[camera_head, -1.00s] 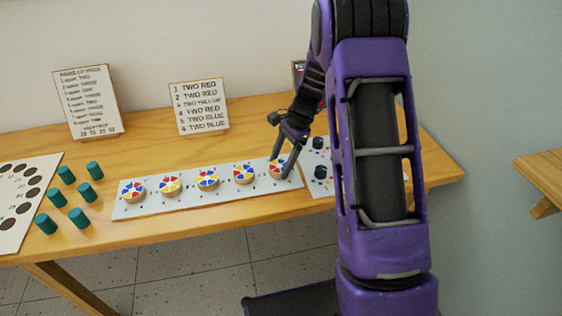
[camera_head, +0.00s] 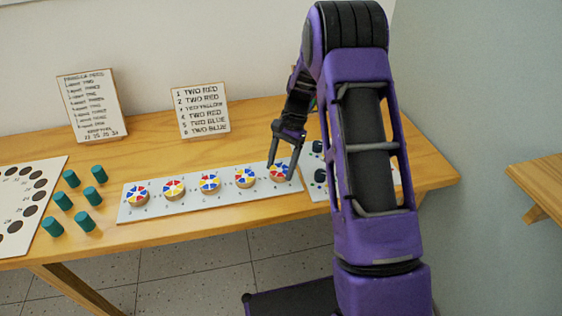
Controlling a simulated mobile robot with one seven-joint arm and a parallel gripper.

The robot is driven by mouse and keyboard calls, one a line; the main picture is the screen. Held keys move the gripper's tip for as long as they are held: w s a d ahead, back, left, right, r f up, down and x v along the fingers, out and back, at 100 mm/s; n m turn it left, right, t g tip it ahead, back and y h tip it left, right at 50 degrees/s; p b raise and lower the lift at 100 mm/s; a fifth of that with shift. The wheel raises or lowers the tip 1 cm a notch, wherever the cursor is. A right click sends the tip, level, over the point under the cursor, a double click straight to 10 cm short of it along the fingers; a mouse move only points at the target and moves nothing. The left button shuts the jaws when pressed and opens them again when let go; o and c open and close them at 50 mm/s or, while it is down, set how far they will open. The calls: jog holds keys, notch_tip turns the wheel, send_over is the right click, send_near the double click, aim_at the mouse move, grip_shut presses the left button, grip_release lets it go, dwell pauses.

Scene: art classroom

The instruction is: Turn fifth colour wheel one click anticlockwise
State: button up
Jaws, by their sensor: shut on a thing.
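A row of round colour wheels with red, blue, yellow and white sectors stands on a long pale board (camera_head: 158,210) on the table. The fifth colour wheel (camera_head: 282,174) from the left is at the board's right end. My gripper (camera_head: 282,168) reaches down over it from behind, its dark fingers shut on this wheel. The fingers partly cover its face, so its exact sector position is hard to read. The fourth wheel (camera_head: 245,178) is just to the left, apart from the fingers. A card (camera_head: 203,110) behind lists numbered colours, with line 5 reading "TWO BLUE".
Several green cylinders (camera_head: 61,200) and a sheet with dark discs (camera_head: 22,212) are at the left. Another card (camera_head: 91,106) stands behind. A board with dark knobs (camera_head: 320,175) lies right of the wheels, partly hidden by my arm. A wooden ledge (camera_head: 540,178) is at the far right.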

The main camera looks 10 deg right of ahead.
jog(key=n+h+p, duration=0.1)
jog(key=n, duration=0.2)
jog(key=n+g+h, duration=0.1)
jog(key=n, duration=0.2)
jog(key=shift+w+a+n+p, duration=0.1)
jog(key=shift+w+n+p, duration=0.05)
jog(key=shift+n+p, duration=0.2)
dwell(0.5)
jog(key=o, duration=1.3)
jog(key=shift+o, duration=0.2)
jog(key=shift+r, duration=0.1)
jog(key=p+v, duration=0.2)
jog(key=v, duration=1.5)
jog(key=shift+w+a, duration=0.2)
jog(key=shift+w, duration=0.2)
jog(key=shift+r, duration=0.1)
